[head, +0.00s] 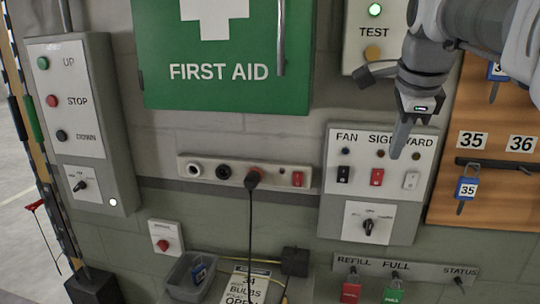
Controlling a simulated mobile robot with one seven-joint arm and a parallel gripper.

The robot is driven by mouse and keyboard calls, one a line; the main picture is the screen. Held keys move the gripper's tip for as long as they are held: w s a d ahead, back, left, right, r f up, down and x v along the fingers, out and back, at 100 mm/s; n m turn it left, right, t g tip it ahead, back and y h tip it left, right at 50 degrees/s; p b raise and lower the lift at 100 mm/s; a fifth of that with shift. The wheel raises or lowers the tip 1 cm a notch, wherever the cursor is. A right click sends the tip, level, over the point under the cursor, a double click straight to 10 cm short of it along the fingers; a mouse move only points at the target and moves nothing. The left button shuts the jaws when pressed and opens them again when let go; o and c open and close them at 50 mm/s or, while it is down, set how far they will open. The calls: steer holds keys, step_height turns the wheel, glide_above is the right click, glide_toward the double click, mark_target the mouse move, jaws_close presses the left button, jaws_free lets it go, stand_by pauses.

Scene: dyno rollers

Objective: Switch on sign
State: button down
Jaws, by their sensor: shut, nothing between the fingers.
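The grey switch panel (333,190) is on the wall right of centre, labelled FAN, SIGN and YARD. The red sign switch (377,177) is the middle rocker, between a black fan switch (343,174) and a white yard switch (411,180). A small dark lamp (380,154) sits above the red switch and looks unlit. My gripper (398,152) is shut and empty, pointing down. In the picture its tip is above and between the red and white switches, and it covers part of the lettering. I cannot tell its distance from the panel.
A rotary knob (369,226) is below the switches. A wooden key board (497,193) is close on the right. A TEST box (366,60) with a lit green lamp is above. A socket strip (228,173) with a plugged black cable is left.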

mark_target(381, 168)
steer(key=shift+f, duration=0.1)
steer(key=x, duration=0.3)
steer(key=w+x, duration=0.1)
steer(key=x, duration=0.3)
steer(key=w+r+p+x, duration=0.1)
steer(key=x, duration=0.2)
steer(key=shift+w+d+f, duration=0.15)
steer(key=shift+d, duration=0.2)
steer(key=shift+w+d+p, duration=0.2)
steer(key=shift+w+p, duration=0.1)
steer(key=shift+w, duration=0.45)
